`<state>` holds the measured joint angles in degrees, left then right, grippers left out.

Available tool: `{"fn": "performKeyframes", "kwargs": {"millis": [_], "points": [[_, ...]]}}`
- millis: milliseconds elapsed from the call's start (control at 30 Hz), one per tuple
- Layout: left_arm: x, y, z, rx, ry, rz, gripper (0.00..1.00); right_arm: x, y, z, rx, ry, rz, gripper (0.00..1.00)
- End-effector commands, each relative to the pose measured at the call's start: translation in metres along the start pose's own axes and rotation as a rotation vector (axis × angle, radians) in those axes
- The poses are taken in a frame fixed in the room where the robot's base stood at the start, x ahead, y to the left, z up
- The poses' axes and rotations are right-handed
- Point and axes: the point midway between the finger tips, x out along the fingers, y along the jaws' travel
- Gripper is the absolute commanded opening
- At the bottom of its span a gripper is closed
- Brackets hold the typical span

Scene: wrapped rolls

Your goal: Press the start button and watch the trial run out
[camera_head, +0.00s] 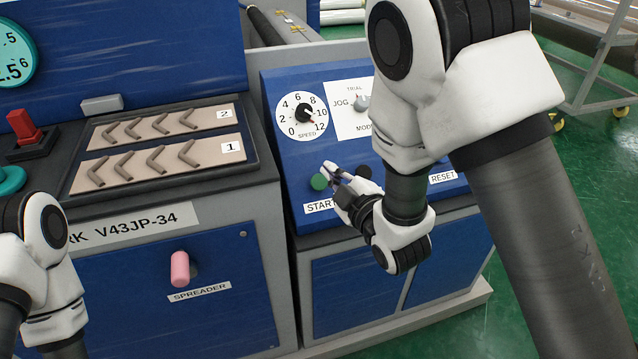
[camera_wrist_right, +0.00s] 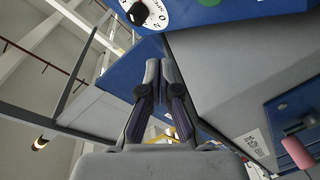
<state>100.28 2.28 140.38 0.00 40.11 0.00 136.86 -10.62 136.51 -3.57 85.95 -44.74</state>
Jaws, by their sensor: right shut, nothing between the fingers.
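The green start button (camera_head: 319,182) sits on the sloped blue control panel (camera_head: 285,152), above its START label (camera_head: 319,207). My right gripper (camera_head: 331,170) is shut and empty, its fingertips beside the right edge of the button; I cannot tell whether they touch it. The mode knob (camera_head: 361,103) stands between JOG and TRIAL lettering, partly covered by my arm. My left arm shows at the lower left, but its gripper is out of view.
A speed dial (camera_head: 304,113) is above the start button. A pink spreader handle (camera_head: 180,269) sticks out of the left cabinet. A red switch (camera_head: 24,126) is far left.

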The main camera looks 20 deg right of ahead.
Motion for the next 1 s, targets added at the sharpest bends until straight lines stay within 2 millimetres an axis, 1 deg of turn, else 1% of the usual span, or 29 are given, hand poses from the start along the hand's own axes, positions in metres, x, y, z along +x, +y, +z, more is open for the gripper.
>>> {"fn": "performKeyframes", "kwargs": {"millis": [33, 300, 500, 700, 1000], "points": [[0.006, 0.000, 0.000, 0.000, 0.000, 0.000, 0.62, 0.004, -0.005, 0.005, 0.001, 0.000, -0.001, 0.00], [0.026, 0.000, 0.000, 0.000, 0.000, 0.000, 0.62, 0.031, -0.027, 0.026, 0.000, 0.000, 0.000, 0.00], [0.039, 0.000, 0.000, 0.000, 0.000, 0.000, 0.62, 0.049, -0.039, 0.038, 0.001, -0.001, 0.000, 0.00], [0.042, 0.000, 0.000, 0.000, 0.000, 0.000, 0.62, 0.056, -0.042, 0.042, 0.001, -0.001, 0.000, 0.00], [0.042, 0.000, 0.000, 0.000, 0.000, 0.000, 0.62, 0.056, -0.041, 0.041, 0.001, -0.001, 0.000, 0.00]]}}
